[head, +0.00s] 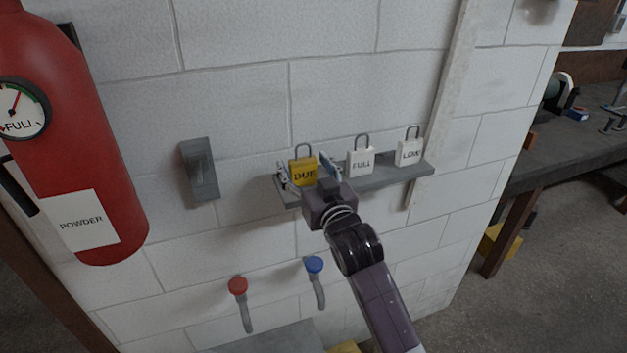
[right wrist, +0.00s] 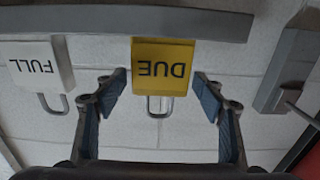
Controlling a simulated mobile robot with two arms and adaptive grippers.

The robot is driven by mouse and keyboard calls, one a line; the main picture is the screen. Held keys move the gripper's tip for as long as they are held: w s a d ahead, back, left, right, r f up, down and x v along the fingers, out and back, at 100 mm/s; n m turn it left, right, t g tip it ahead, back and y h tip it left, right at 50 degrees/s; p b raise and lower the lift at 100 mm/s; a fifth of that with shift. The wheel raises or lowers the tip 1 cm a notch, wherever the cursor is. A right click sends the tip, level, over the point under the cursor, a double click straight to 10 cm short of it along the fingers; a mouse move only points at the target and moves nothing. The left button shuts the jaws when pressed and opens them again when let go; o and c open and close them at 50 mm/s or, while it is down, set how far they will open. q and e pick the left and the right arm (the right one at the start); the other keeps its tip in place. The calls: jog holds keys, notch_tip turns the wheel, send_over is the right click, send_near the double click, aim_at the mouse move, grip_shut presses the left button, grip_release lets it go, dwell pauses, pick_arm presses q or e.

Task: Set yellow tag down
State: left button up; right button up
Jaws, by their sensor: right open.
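The yellow tag (head: 303,173), marked DUE with a metal loop on top, stands upright on the left part of a small grey wall shelf (head: 385,180). In the right wrist view the yellow tag (right wrist: 162,66) appears upside down. My right gripper (head: 310,176) is open, with one finger on each side of the tag. The wrist view shows a gap between each blue fingertip and the tag, with the fingertips near its loop end (right wrist: 162,97). My left gripper is not in view.
White tags marked FULL (head: 361,162) and LOW or similar (head: 409,152) stand to the right on the shelf. A red extinguisher (head: 75,150) hangs at left beside a grey wall bracket (head: 200,169). Red (head: 238,286) and blue (head: 314,264) knobs sit below. A workbench (head: 560,150) stands at right.

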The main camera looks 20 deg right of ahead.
jog(key=s+b, duration=0.3)
jog(key=s, duration=0.7)
notch_tip(320, 180, down, 22)
jog(key=w+g, duration=0.2)
jog(key=g, duration=0.2)
jog(key=s+f+n+g, duration=0.15)
jog(key=s+f, duration=0.25)
jog(key=f, duration=0.8)
jog(key=s+f+g, duration=0.3)
jog(key=s+f, duration=0.1)
jog(key=f, duration=0.8)
jog(key=s+d+f+g, duration=0.1)
jog(key=s+f+g, duration=0.3)
jog(key=s+f, duration=1.4)
jog(key=s+d+f+g, duration=0.1)
jog(key=s+f, duration=0.3)
jog(key=s, duration=0.4)
jog(key=s+d+f+g, duration=0.1)
jog(key=s+f+g, duration=0.1)
jog(key=s, duration=0.7)
jog(key=s+d+f+g, duration=0.1)
jog(key=s+d+f, duration=0.1)
jog(key=s+f, duration=0.3)
jog(key=s, duration=0.3)
jog(key=shift+s+f+h, duration=0.3)
jog(key=shift+n+g, duration=0.25)
